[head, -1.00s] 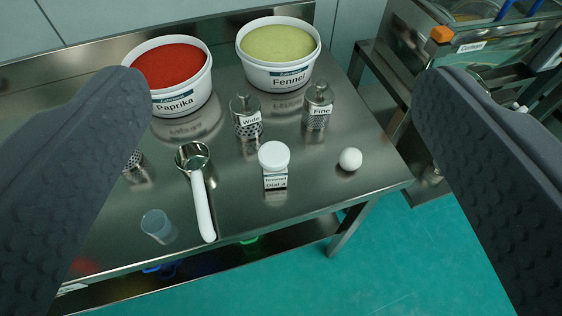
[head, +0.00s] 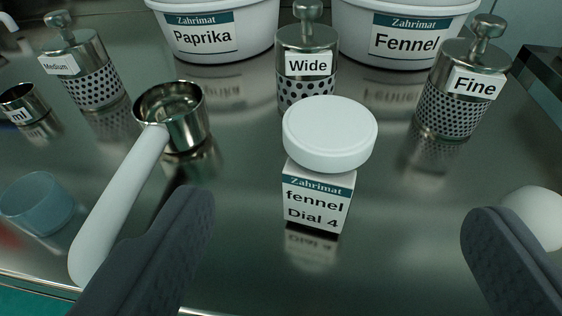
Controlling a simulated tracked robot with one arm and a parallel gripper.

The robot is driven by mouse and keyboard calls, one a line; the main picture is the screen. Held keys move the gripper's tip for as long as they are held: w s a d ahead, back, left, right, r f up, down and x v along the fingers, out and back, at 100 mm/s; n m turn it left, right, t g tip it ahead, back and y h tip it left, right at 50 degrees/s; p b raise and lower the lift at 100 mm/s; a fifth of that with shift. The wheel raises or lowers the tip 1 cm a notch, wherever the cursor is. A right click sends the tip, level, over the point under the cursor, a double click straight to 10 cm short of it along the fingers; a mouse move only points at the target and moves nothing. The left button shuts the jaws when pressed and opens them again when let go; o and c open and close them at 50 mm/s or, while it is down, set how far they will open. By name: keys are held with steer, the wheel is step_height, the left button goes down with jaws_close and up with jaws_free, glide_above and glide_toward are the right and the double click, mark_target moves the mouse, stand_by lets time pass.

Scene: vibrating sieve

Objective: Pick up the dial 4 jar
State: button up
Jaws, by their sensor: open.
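The dial 4 jar (head: 317,194) stands upright on the steel table, with a round white lid and a label reading "Zahrimat fennel Dial 4". It is near the middle of the head view. My gripper (head: 338,225) is open, with one dark finger at the lower left and the other at the lower right. The jar is between the fingers in the picture, farther off than the fingertips, and neither finger appears to touch it.
A scoop (head: 118,208) with a white handle lies close beside the left finger. A white ball (head: 535,216) is partly behind the right finger. Sieve cylinders Wide (head: 307,68), Fine (head: 462,88) and Medium (head: 86,75) stand behind. Paprika (head: 215,45) and Fennel (head: 405,45) tubs are at the back.

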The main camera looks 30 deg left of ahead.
mark_target(328, 123)
steer(key=b+x, duration=0.1)
steer(key=x, duration=0.7)
steer(key=shift+w+f, duration=0.1)
steer(key=shift+f, duration=0.05)
steer(key=w+f, duration=0.1)
steer(key=w+a+f+b, duration=0.1)
steer(key=shift+w, duration=0.4)
steer(key=shift+b+x, duration=0.4)
steer(key=shift+x, duration=0.5)
steer(key=shift+d+r, duration=0.1)
steer(key=c, duration=1.1)
